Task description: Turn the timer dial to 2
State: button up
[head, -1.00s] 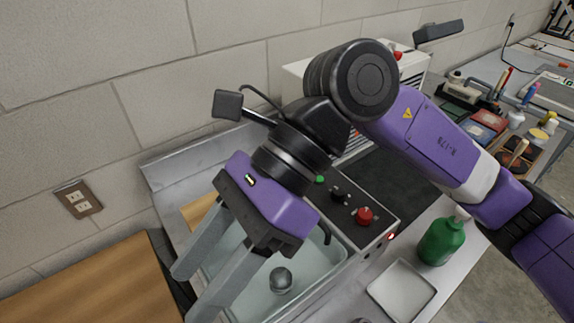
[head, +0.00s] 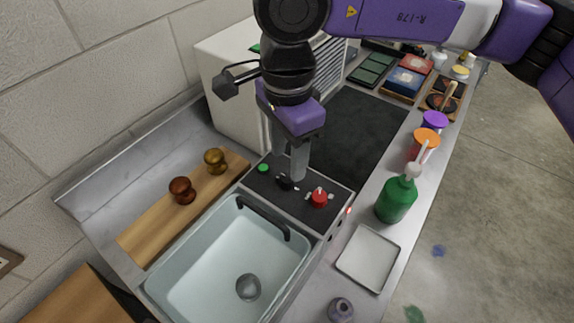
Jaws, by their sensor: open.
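A dark control panel (head: 256,184) sits behind the basin, with a green button (head: 263,168), a black knob (head: 285,183) and a red knob (head: 319,198) in a row. I cannot read which of the knobs is the timer dial or any numbers around them. My gripper (head: 292,172) points down over the panel, open. Its fingers are close to the black knob, in front of or just above it, and overlap each other in this view. I cannot tell whether they touch the knob. The red knob is clear of the fingers on the right.
A pale basin (head: 160,277) with a dark rail (head: 264,217) lies before the panel. A wooden board (head: 140,240) holds two knobbed pieces at left. A green pump bottle (head: 397,199) and a white tray (head: 368,232) stand right. A white louvred cabinet (head: 225,95) stands behind.

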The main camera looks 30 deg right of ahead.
aim_at(287, 177)
jog(key=shift+f+p, duration=0.35)
jog(key=shift+f, duration=2.05)
grip_shut()
